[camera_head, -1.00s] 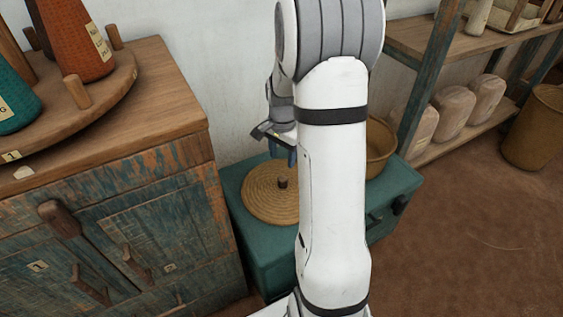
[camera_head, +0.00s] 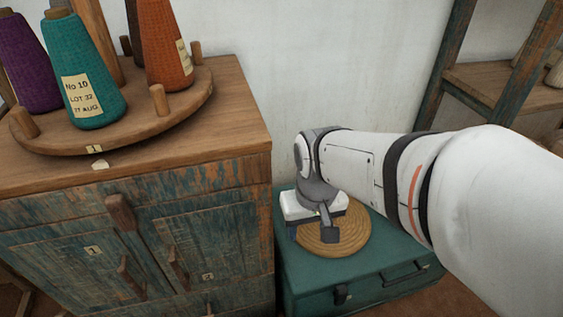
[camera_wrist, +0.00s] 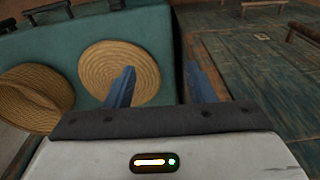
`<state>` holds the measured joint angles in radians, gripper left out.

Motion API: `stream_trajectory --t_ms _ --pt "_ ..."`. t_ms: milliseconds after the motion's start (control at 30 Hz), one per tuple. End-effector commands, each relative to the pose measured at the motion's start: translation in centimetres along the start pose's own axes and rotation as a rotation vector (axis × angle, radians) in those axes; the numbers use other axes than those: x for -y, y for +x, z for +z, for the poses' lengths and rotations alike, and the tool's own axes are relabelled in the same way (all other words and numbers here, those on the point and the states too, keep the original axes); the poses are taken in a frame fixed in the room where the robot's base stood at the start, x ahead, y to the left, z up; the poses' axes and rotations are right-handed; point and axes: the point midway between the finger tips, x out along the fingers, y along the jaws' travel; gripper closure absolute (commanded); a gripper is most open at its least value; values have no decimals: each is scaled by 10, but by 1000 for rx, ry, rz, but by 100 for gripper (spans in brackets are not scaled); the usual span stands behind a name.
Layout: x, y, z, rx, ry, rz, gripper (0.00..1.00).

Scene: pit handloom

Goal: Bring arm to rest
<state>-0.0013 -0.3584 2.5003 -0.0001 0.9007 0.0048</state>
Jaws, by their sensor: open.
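My gripper (camera_head: 313,212) hangs over the round woven lid (camera_head: 345,232) on the teal chest (camera_head: 400,262) in the head view. My arm reaches in from the right, bent down at the wrist. In the wrist view my gripper (camera_wrist: 162,84) shows two blue fingers spread apart with nothing between them. The lid (camera_wrist: 105,68) lies flat beyond the left finger, which covers part of it. A woven basket (camera_wrist: 30,98) is at the left on the same chest; my arm hides it in the head view.
A worn wooden cabinet (camera_head: 225,235) stands close left of the chest. It carries a round stand (camera_head: 150,125) with teal (camera_head: 90,60), purple (camera_head: 30,75) and orange (camera_head: 165,50) yarn cones. A shelf rack (camera_head: 500,85) is at the right. The wall is behind.

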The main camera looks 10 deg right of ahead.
Motion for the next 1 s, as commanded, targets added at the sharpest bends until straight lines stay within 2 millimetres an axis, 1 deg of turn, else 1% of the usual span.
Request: stream_trajectory --t_ms 267,367,467,567,600,867,1000 --pt "0 -1 0 0 -4 0 50" --pt "0 -13 -1 -3 -4 0 50" --pt "0 -39 -4 -10 -6 0 50" --pt "1 -75 -7 -22 -8 0 50" --pt "1 -90 -9 -27 -9 0 50" --pt "1 -181 -17 -61 -15 1 50" --pt "1 -229 -21 -82 -15 1 50"
